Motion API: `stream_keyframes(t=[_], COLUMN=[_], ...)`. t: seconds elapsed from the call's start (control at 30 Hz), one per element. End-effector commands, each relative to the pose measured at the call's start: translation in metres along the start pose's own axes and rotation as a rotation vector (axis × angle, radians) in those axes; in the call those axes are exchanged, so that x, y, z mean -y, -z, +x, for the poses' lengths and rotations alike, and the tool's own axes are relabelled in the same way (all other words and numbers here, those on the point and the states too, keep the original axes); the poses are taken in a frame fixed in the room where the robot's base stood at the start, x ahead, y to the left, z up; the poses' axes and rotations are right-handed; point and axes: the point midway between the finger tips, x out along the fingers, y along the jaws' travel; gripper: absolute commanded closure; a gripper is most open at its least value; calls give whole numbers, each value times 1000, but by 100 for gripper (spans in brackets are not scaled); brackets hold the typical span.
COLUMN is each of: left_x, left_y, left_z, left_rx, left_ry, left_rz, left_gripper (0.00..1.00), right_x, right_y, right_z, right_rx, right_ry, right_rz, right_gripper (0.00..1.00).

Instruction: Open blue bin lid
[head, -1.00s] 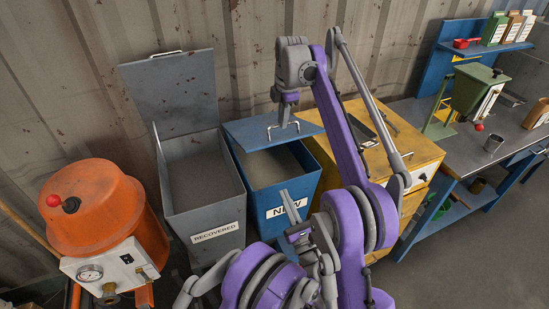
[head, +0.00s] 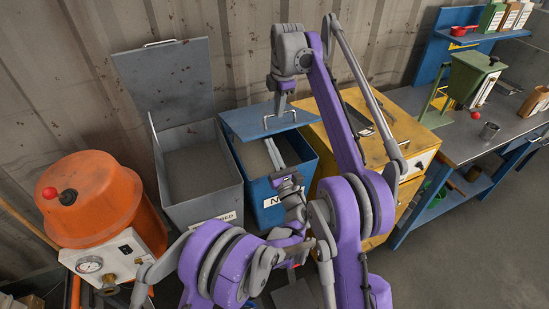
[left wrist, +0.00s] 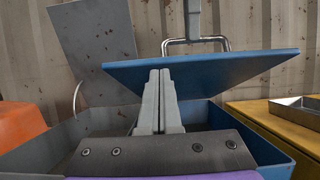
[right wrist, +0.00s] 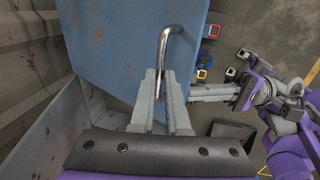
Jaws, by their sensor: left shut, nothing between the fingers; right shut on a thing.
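The blue bin (head: 268,213) has a partly legible white label. Its blue lid (head: 243,121) is partly raised and tilted, with the bin's opening visible below it. My right gripper (head: 281,100) is shut on the lid's metal handle (right wrist: 166,42). The handle also shows in the left wrist view (left wrist: 222,40). My left gripper (head: 271,145) is shut and empty over the bin's opening, near the lid's front edge. In the left wrist view, its fingertips (left wrist: 160,73) overlap the lid (left wrist: 220,72); I cannot tell whether they touch it.
A grey bin (head: 200,180) with its lid (head: 165,80) standing open is left of the blue bin. An orange machine (head: 90,200) stands further left. A yellow cabinet (head: 405,145) is close on the right, then a workbench (head: 470,140).

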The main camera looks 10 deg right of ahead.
Motion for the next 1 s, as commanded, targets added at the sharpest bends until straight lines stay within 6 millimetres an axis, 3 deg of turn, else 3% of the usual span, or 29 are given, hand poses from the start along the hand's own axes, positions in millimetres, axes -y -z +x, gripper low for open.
stream_keyframes(t=[0.4, 0.67, 0.93, 0.97, 1.0], left_x=[0, 0, -2, -2, -2], left_y=[-2, -20, -21, -21, -21], left_z=[2, 18, 21, 21, 21], left_rx=[-3, -53, -56, -56, -56], left_ry=[0, -1, -5, -5, -5], left_rz=[0, 1, 4, 4, 4], left_gripper=[100, 100, 100, 100, 100], right_x=[-4, -4, -1, -1, -1], right_y=[3, 2, 1, 0, 0], right_z=[3, 3, 2, 2, 2], right_rx=[-3, -3, -1, 0, 1], right_ry=[-14, -9, 0, -1, -1], right_rz=[-3, -3, -2, -1, -1], right_gripper=[100, 100, 100, 83, 76])
